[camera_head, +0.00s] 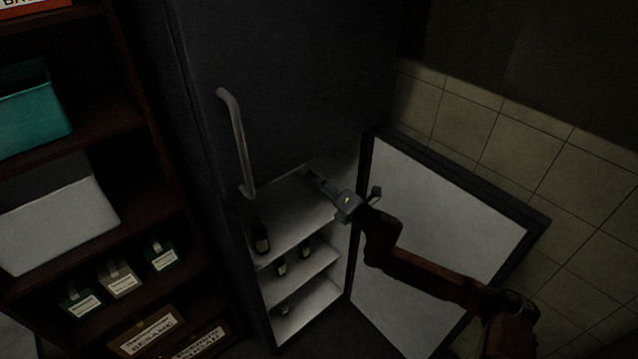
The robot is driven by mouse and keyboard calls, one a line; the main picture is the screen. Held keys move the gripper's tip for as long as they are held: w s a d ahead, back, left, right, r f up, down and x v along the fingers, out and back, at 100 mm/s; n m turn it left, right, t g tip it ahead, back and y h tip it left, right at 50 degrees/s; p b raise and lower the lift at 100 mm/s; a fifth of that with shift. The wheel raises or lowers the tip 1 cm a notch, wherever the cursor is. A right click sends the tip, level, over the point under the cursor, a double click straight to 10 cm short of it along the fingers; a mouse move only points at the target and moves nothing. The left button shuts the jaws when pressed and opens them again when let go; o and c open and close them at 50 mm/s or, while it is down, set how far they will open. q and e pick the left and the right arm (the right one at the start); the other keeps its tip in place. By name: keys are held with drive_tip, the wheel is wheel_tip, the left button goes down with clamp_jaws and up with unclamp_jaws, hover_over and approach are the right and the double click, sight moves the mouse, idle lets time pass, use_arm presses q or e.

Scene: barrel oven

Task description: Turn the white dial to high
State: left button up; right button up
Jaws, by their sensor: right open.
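The dark fridge (290,70) stands in the middle with its lower compartment open. I cannot make out the white dial; the top of the lit compartment is partly behind my right gripper or too dim to tell. My right gripper (343,182) is open and empty, with its fingers spread at the upper right of the compartment opening. One finger reaches in toward the upper inside, the other lies close to the open door's inner side in the picture. My left gripper is not in view.
The open fridge door (440,200) with a white inner panel spreads to the right, behind my right arm. Several bottles (261,238) stand on the fridge shelves. A curved handle (237,140) is on the upper door. A wooden shelf (150,185) with bins and boxes is at left.

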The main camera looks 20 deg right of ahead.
idle(0.3)
